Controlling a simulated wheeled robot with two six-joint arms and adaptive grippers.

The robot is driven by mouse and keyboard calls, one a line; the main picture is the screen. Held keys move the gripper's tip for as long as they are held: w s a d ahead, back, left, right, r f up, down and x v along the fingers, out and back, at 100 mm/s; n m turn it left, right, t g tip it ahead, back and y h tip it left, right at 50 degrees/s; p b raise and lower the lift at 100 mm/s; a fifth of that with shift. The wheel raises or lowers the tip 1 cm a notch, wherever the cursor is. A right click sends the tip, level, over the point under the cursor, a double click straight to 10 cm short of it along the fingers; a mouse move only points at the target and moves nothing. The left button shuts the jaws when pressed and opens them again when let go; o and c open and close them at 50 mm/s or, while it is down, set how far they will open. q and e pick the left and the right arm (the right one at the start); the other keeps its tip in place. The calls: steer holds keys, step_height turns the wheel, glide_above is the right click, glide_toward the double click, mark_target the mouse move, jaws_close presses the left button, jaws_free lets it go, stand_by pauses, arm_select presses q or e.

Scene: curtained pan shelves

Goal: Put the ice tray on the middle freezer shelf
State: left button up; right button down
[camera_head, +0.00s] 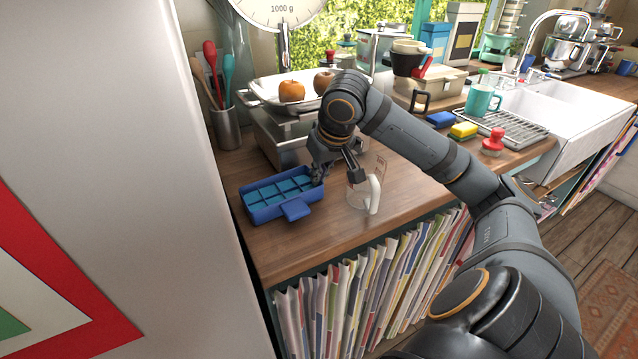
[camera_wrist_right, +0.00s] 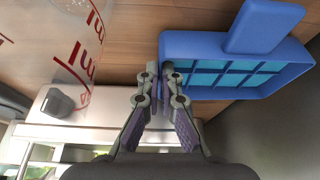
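The blue ice tray (camera_head: 262,208) with lighter blue compartments lies on the wooden counter at the left, its tab facing the front. In the right wrist view the tray (camera_wrist_right: 215,43) is at the upper right. My right gripper (camera_head: 318,176) is at the tray's right end, its fingers pointing down. In the wrist view its fingertips (camera_wrist_right: 158,75) are close together, one on each side of the tray's end wall, and look closed on it. The tray appears to rest on the counter. My left gripper is out of view. No freezer shelf shows.
A clear measuring jug (camera_head: 362,194) stands just right of the gripper. Behind are a kitchen scale (camera_head: 280,130) with fruit and a utensil holder (camera_head: 226,128). A large white panel (camera_head: 130,120) fills the left. Folders (camera_head: 350,290) stand below the counter.

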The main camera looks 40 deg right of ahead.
steer(key=shift+f, duration=0.2)
steer(key=c, duration=1.5)
jaws_free()
steer(key=shift+f+b, duration=0.3)
steer(key=shift+b, duration=0.1)
steer(key=shift+w+p+v, duration=0.15)
steer(key=shift+p+v, duration=0.7)
steer(key=shift+v, duration=1.85)
steer(key=shift+w+p+v, duration=0.1)
steer(key=shift+p+v, duration=0.75)
steer(key=shift+v, duration=1.8)
steer(key=shift+r, duration=0.1)
